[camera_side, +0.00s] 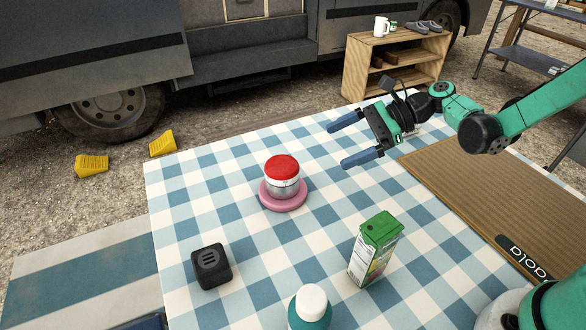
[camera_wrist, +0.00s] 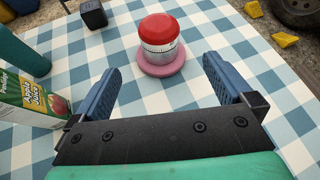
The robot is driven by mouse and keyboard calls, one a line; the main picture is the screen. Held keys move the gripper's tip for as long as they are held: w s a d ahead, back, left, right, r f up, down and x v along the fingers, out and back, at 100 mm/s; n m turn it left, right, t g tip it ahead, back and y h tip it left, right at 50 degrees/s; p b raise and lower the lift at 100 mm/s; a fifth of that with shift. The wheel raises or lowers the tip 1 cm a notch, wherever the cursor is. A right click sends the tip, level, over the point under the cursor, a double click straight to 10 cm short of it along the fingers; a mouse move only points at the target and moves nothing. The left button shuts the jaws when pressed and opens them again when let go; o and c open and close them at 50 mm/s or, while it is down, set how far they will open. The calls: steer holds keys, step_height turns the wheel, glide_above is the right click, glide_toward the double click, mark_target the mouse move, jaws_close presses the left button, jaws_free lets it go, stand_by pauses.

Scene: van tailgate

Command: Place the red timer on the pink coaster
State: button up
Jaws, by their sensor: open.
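The red timer (camera_side: 282,174) has a red top and a silver dial band. It stands upright on the pink coaster (camera_side: 284,201) on the checked table. In the wrist view the timer (camera_wrist: 159,38) and the coaster (camera_wrist: 162,65) are ahead of my gripper, between the lines of its fingers. My gripper (camera_side: 345,141) is open and empty, with its two blue fingers apart. It is up and to the right of the timer in the side view, clear of it. The fingers also show in the wrist view (camera_wrist: 158,82).
A green juice carton (camera_side: 374,249) stands right of the coaster, with a teal bottle (camera_side: 309,312) in front. A black cube (camera_side: 211,266) is at left. A brown mat (camera_side: 480,195) covers the table's right side. The cloth around the coaster is clear.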

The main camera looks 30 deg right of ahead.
steer(key=s+d+r+n+t+h, duration=0.1)
steer(key=s+n+h, duration=0.4)
steer(key=n, duration=0.5)
steer(key=s+d+r+n+t+h, duration=0.1)
steer(key=s+d+r+n+h, duration=0.3)
steer(key=n, duration=0.6)
steer(key=s+h, duration=0.1)
steer(key=h, duration=0.1)
steer(key=shift+s+d+n+t+h, duration=0.3)
steer(key=shift+s+t+h, duration=0.1)
